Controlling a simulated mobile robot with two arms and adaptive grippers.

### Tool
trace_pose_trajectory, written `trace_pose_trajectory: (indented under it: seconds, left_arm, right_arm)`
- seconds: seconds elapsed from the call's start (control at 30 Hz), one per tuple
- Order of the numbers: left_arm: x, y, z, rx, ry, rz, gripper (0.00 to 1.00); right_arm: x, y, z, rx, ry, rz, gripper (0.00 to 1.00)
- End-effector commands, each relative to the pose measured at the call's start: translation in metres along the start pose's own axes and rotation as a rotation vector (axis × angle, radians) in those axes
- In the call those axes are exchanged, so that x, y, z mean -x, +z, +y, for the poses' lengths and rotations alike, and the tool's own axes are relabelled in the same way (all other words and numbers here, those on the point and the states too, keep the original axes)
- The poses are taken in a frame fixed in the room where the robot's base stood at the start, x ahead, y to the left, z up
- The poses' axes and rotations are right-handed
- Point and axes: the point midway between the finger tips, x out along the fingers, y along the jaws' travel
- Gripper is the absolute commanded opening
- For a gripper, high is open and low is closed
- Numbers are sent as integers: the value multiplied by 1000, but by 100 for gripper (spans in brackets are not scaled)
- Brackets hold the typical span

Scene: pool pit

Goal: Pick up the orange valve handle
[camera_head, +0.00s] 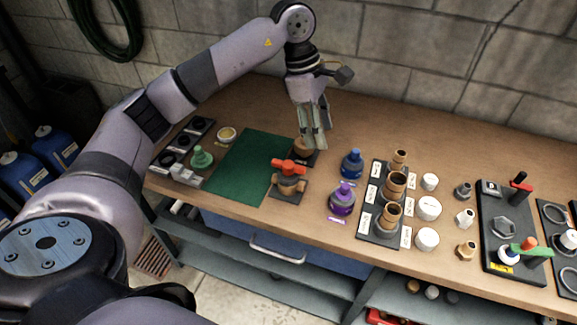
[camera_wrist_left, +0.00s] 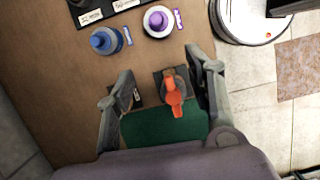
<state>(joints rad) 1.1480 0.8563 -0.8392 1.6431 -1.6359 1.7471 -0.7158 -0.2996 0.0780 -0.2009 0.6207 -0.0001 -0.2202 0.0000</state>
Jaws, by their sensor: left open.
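The orange valve handle (camera_head: 289,167) sits on top of a brass valve body (camera_head: 290,186) on a dark square plate at the green mat's right edge. In the left wrist view the orange handle (camera_wrist_left: 173,98) shows between the two fingers, nearer the right one. My left gripper (camera_head: 316,143) is open, with its fingers pointing down, behind and slightly right of the handle in the head view. It is apart from the handle. The fingers partly cover another brass piece (camera_head: 302,146) on a dark plate. My right gripper is not in view.
The green mat (camera_head: 240,165) lies left of the valve. A green knob (camera_head: 202,158) stands left. The wooden bench is clear behind.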

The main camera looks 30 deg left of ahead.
Motion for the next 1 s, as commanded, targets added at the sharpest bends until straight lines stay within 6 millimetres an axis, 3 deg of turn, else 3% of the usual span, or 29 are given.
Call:
trace_pose_trajectory:
  seconds: [0.03,0.1,0.2,0.3,0.43,0.8,1.0]
  left_arm:
    - [18,-24,5,14,11,87,49]
    - [35,-51,7,37,8,186,49]
    - [52,-73,6,58,1,270,49]
    - [52,-84,4,69,-6,302,49]
    - [32,-90,3,69,-12,305,49]
    - [-39,-112,1,69,-10,304,49]
    - [-57,-117,2,67,-6,302,49]
  right_arm:
    - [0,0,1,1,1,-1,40]
    - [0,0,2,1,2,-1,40]
    - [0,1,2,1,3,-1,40]
    - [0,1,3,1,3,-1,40]
    - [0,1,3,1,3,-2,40]
    - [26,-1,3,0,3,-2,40]
    - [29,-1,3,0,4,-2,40]
